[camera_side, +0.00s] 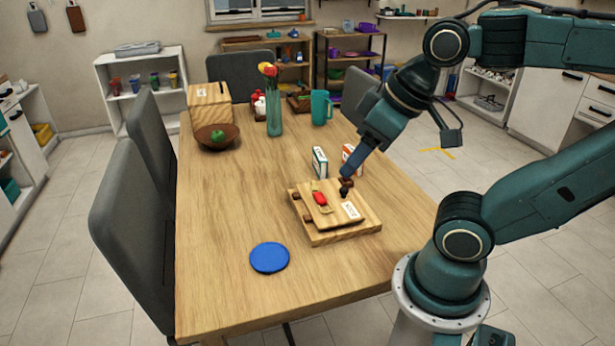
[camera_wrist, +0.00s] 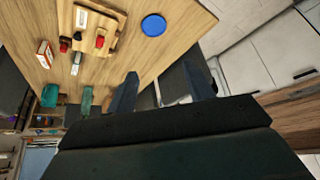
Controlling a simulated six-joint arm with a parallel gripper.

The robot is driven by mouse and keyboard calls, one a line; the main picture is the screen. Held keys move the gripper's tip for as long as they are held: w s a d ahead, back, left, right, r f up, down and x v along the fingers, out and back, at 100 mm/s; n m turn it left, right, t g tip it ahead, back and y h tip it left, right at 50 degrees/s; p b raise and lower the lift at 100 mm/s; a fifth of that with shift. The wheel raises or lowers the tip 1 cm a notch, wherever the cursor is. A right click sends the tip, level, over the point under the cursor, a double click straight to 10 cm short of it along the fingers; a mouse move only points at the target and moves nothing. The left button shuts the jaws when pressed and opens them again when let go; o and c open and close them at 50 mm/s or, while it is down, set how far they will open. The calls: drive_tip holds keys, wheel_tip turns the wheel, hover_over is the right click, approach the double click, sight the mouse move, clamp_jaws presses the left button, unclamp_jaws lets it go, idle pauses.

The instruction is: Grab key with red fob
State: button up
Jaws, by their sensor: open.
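The key with the red fob (camera_side: 320,198) lies on the raised wooden board (camera_side: 372,225) on the table, towards the board's left side. The red fob also shows in the wrist view (camera_wrist: 100,41), on the board (camera_wrist: 115,14). Small dark parts by the fingertips in the side view are too small to make out.
A flower vase (camera_side: 274,120), teal mug (camera_side: 321,108) and brown bowl (camera_side: 217,137) stand further back. The table's left middle is clear.

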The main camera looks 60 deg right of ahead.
drive_tip(key=shift+w, duration=0.1)
drive_tip(key=m+g, duration=0.6)
drive_tip(key=m, duration=0.3)
hover_over(319, 194)
wheel_tip(319, 194, down, 16)
drive_tip(key=shift+w, duration=0.15)
drive_tip(key=shift+f, duration=4.2)
drive_tip(key=shift+f, duration=0.15)
drive_tip(key=shift+f, duration=2.45)
